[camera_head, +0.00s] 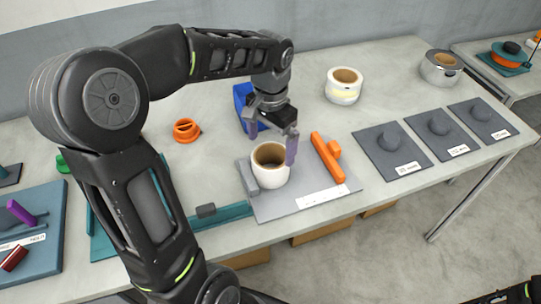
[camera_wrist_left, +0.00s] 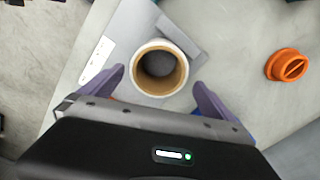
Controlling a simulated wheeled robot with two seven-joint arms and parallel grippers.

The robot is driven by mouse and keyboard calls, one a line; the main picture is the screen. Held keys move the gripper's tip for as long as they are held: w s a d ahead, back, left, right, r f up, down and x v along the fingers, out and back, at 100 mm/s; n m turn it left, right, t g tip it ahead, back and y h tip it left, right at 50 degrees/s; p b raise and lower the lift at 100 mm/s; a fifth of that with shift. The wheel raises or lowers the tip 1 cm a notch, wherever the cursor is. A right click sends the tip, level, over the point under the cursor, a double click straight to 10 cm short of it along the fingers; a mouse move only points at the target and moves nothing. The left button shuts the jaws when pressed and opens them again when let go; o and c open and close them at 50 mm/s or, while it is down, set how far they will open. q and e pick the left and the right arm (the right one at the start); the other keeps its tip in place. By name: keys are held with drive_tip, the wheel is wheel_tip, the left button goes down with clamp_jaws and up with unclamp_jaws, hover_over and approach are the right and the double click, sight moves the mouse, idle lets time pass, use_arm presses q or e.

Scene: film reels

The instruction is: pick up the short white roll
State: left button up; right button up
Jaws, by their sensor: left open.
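A short white roll (camera_head: 271,182) with a brown core stands upright on a grey plate (camera_head: 308,207) near the table's front. In the left wrist view the white roll (camera_wrist_left: 160,46) shows from above, with its hollow core dark inside. My left gripper (camera_head: 272,143) is open and points down just above and behind the roll. In the left wrist view its purple fingers (camera_wrist_left: 160,86) are spread to either side of the roll's near edge, apart from it. My right gripper is not in view.
A grey block (camera_head: 248,178) and an orange bar (camera_head: 327,158) flank the roll on the plate. A blue object (camera_head: 241,101) and an orange ring (camera_head: 186,130) stand behind. Another roll (camera_head: 343,92) and a silver roll (camera_head: 440,72) stand farther back. Dark pads (camera_head: 391,165) lie right.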

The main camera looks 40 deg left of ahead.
use_arm(q)
drive_tip(key=shift+s+d+r, duration=0.1)
drive_tip(key=shift+f, duration=1.35)
drive_tip(key=shift+f, duration=0.1)
wheel_tip(320, 180, down, 5)
drive_tip(key=shift+f+p, duration=0.1)
drive_tip(key=shift+p, duration=0.6)
drive_tip(key=shift+c, duration=0.4)
drive_tip(key=c, duration=1.5)
wheel_tip(320, 180, up, 10)
drive_tip(key=b, duration=0.1)
drive_tip(key=shift+r, duration=0.2)
